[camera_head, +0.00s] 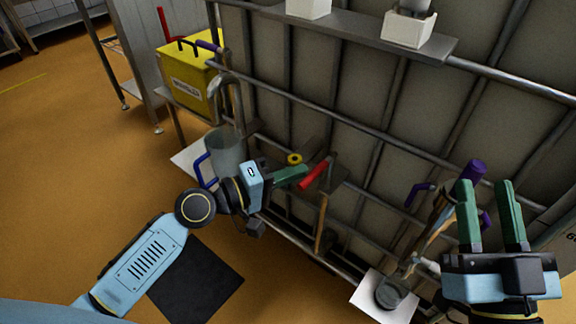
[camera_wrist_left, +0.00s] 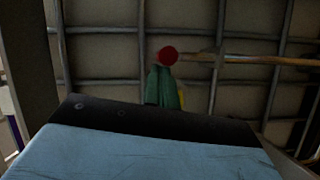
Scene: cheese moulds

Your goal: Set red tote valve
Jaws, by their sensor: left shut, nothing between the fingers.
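The red valve handle (camera_head: 314,174) is a short red grip at the front of the caged tote (camera_head: 365,95). In the left wrist view its round red end (camera_wrist_left: 167,56) shows just beyond my fingertips, with a brass-coloured rod (camera_wrist_left: 240,60) running right behind it. My left gripper (camera_head: 304,171) is shut and empty, its green fingers pointing at the red handle. The tips are very close to it; I cannot tell whether they touch. In the left wrist view, the left gripper (camera_wrist_left: 163,70) hides what lies below the red end. My right gripper (camera_head: 484,184) is open, fingers up, at the right.
A clear jug (camera_head: 225,150) with a blue handle stands under a curved spout, left of my left gripper. A yellow box (camera_head: 190,85) is behind it. Purple handles (camera_head: 473,170) are near my right gripper. A dark mat (camera_head: 197,284) lies on the open orange floor.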

